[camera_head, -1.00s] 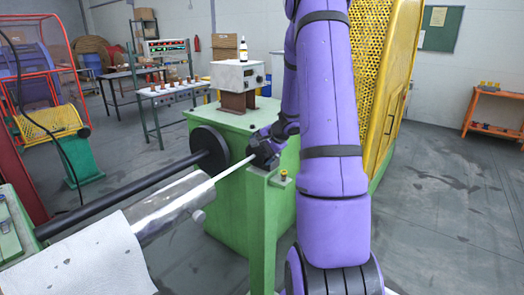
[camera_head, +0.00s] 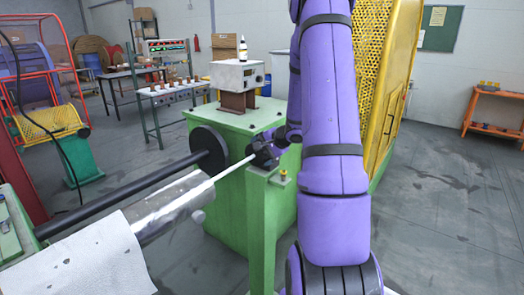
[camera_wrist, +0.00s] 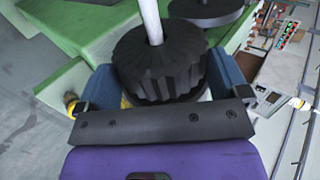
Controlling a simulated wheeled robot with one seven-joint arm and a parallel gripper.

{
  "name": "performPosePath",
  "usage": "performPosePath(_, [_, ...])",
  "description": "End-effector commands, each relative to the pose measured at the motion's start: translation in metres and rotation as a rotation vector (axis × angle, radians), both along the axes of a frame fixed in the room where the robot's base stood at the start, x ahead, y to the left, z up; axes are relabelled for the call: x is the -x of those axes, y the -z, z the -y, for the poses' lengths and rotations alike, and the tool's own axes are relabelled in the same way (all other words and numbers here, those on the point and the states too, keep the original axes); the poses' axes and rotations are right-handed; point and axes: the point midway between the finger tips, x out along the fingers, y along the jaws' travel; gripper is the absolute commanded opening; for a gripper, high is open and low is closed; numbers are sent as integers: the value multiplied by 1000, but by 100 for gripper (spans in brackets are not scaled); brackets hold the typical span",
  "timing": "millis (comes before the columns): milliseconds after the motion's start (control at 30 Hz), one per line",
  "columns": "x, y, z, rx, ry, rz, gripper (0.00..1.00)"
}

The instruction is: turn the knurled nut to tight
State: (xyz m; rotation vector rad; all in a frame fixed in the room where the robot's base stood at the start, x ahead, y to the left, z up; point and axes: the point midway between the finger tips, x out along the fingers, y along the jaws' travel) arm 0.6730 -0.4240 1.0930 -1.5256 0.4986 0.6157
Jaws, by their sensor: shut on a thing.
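The knurled nut (camera_wrist: 158,62) is a dark, ridged round knob in the wrist view, with a pale rod (camera_wrist: 151,20) coming out of its middle. My gripper (camera_wrist: 160,85) has its two blue fingers on either side of the nut and is shut on it. In the head view my gripper (camera_head: 268,150) is at the top of the green post (camera_head: 264,225), at the end of the thin white rod (camera_head: 238,164). The nut is small and dark there and hard to tell from the gripper. No tight mark can be made out.
A green machine cabinet (camera_head: 228,125) stands behind, with a grey meter box (camera_head: 237,74) and bottle on top. A black disc and bar (camera_head: 130,196) and a shiny cylinder (camera_head: 172,207) lie to the left. A yellow mesh guard (camera_head: 395,75) stands at the right.

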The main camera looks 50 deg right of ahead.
Motion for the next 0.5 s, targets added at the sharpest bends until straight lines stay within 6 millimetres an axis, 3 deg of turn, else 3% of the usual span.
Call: performPosePath(500, [7, 15, 0, -35, 2, 414, 69])
